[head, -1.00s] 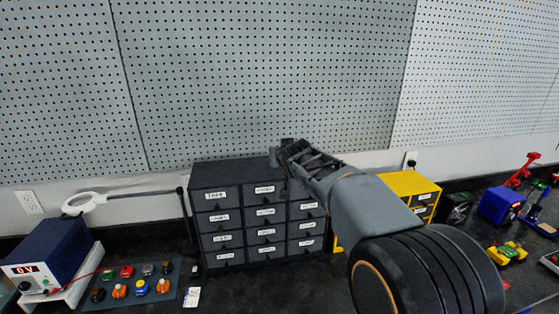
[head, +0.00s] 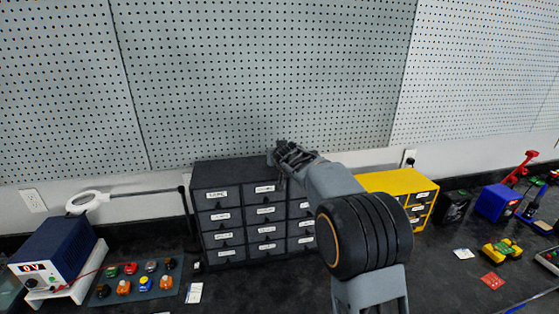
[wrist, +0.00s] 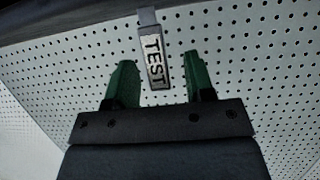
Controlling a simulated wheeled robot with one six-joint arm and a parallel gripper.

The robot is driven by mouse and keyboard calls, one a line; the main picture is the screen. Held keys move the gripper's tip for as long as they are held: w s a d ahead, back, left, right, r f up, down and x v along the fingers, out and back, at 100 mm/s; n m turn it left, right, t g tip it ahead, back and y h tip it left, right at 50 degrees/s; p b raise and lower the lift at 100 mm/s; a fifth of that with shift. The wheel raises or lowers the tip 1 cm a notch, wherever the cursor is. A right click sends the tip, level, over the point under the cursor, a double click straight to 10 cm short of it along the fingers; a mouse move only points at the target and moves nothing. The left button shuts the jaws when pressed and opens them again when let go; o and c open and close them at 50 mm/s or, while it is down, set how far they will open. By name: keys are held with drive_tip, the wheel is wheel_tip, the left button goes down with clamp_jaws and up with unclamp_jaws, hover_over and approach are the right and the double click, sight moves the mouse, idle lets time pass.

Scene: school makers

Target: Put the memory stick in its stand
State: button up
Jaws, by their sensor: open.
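The memory stick (wrist: 153,56), a grey-ended stick with a white label reading TEST, shows in the wrist view. Its near end lies between the two fingers of my gripper (wrist: 159,62), with a gap on each side. The green-padded fingers are open and hold nothing. In the head view my gripper (head: 274,158) is at the top of the black drawer cabinet, in front of the pegboard. The stick cannot be made out there. I cannot identify its stand in either view.
The black drawer cabinet (head: 225,220) stands against the wall, with a yellow cabinet (head: 418,196) to its right. A blue power supply (head: 55,249) and a mat (head: 170,290) with several coloured parts lie left.

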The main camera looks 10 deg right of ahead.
clamp_jaws()
idle(0.4)
drive_tip(key=shift+r, duration=0.1)
